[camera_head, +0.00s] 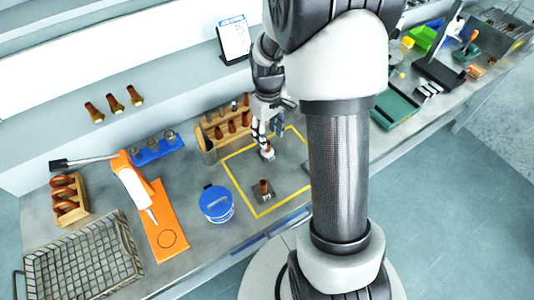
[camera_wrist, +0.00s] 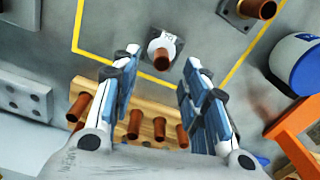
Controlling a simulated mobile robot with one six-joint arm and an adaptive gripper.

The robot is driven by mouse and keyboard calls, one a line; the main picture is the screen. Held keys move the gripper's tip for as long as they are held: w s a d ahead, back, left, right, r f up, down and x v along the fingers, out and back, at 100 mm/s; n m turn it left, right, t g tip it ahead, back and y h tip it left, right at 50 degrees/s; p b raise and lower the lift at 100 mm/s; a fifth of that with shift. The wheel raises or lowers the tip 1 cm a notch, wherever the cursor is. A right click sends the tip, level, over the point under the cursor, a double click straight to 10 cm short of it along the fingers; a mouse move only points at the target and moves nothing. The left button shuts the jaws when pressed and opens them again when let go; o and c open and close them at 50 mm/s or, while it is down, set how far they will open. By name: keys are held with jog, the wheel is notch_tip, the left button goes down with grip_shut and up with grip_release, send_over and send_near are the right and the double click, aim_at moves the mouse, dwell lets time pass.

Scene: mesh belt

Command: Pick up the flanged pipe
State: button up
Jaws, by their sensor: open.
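A copper pipe with a round white flange (camera_wrist: 155,42) stands inside the yellow outline, and it also shows in the head view (camera_head: 268,154). A second copper pipe on a square grey plate (camera_head: 263,189) stands nearer the front edge of the outline; it is at the top right of the wrist view (camera_wrist: 260,9). My gripper (camera_head: 270,134) is open and empty, pointing down at the white-flanged pipe. In the wrist view the fingers (camera_wrist: 161,60) lie left and right of that pipe, with gaps on both sides. Their height above it is hard to tell.
A wooden rack (camera_head: 208,147) with several copper pipes stands close behind my gripper. A blue-lidded tub (camera_head: 216,202) stands left of the outline. An orange clamp board (camera_head: 163,222) and a wire basket (camera_head: 122,245) lie further left.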

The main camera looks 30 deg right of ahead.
notch_tip(320, 180, down, 7)
jog(key=shift+a+r+b, duration=0.1)
jog(key=shift+a+b, duration=0.05)
jog(key=shift+b, duration=1)
jog(key=shift+c, duration=0.5)
grip_shut()
jog(key=shift+r, duration=0.1)
